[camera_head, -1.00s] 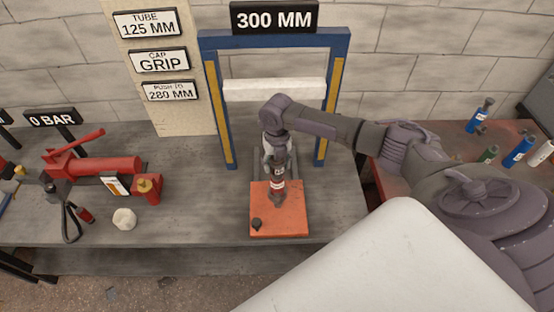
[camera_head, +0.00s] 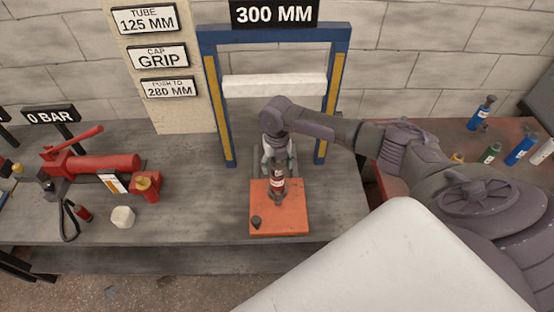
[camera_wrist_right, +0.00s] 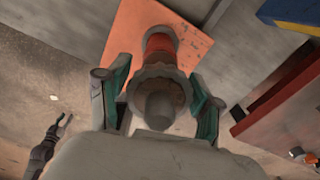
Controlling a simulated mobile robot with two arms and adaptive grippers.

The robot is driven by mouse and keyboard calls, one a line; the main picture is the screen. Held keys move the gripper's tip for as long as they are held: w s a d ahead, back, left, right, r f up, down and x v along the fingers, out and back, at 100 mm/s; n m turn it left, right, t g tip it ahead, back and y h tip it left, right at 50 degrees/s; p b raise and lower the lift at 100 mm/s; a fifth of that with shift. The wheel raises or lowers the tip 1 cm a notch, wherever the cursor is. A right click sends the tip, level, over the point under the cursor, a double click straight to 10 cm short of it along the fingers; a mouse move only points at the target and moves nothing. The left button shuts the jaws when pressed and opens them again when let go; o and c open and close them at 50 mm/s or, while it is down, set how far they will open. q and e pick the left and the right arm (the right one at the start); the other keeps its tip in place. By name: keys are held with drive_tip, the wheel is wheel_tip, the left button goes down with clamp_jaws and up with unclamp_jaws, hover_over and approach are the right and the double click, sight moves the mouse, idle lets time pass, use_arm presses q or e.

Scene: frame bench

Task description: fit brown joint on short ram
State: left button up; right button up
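The short ram (camera_head: 278,182), red with a white label, stands upright on an orange base plate (camera_head: 290,225). In the right wrist view its orange-red body (camera_wrist_right: 160,42) rises from the plate. A brownish ribbed ring (camera_wrist_right: 160,80) with a rounded grey top sits above it. It may be the brown joint; I cannot tell how well it is seated. My right gripper (camera_head: 278,160) is over the ram. Its teal-padded fingers (camera_wrist_right: 162,98) are spread on both sides of the ring. What looks like my left gripper (camera_wrist_right: 62,122) is small and low, its fingers apart.
A blue and yellow frame (camera_head: 208,100) with a white crossbar (camera_head: 275,86) stands behind. A small dark knob (camera_head: 256,223) is on the plate. Several bottles (camera_head: 490,153) stand on the right table.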

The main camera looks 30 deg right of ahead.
drive_tip(key=shift+o, duration=0.8)
drive_tip(key=shift+r, duration=0.15)
wheel_tip(320, 180, up, 12)
drive_tip(key=shift+f, duration=0.1)
